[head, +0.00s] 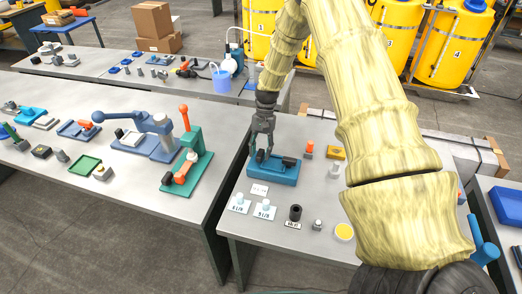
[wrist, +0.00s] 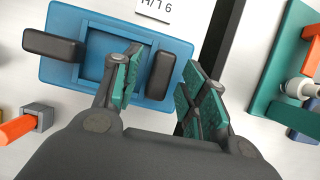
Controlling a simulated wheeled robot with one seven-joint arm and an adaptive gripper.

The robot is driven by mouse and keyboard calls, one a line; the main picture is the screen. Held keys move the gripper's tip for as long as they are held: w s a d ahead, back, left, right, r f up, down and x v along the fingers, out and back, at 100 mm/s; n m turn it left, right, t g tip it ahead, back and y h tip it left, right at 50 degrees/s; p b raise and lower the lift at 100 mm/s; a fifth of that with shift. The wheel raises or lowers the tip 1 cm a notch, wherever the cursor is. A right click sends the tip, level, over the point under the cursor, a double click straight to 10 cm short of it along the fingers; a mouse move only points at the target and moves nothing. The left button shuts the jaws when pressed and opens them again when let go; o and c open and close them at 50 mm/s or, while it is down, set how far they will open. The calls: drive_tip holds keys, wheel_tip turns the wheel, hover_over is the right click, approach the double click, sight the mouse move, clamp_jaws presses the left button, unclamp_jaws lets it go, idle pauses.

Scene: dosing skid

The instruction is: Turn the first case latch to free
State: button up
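A blue case (head: 272,177) sits on the bench in the head view, and its blue base with a recessed middle also fills the upper left of the wrist view (wrist: 60,98). It has two black latches. One latch (wrist: 163,76) lies across the case at its right end in the wrist view; the other (wrist: 53,46) points lengthwise at the left end and overhangs the edge. My gripper (wrist: 158,80) is open, its green-padded fingers on either side of the crosswise latch with gaps visible. In the head view my gripper (head: 263,150) is at the case's left end. I cannot tell which latch is first.
A white label card (head: 259,190) lies beside the case. A green clamp stand (head: 187,165) stands on the neighbouring bench to the left. An orange-topped part (head: 309,148) is right of the case. Small labelled parts and a black cylinder (head: 295,212) stand in front.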

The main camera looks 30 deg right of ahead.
drive_tip(key=v, duration=1.2)
idle(0.5)
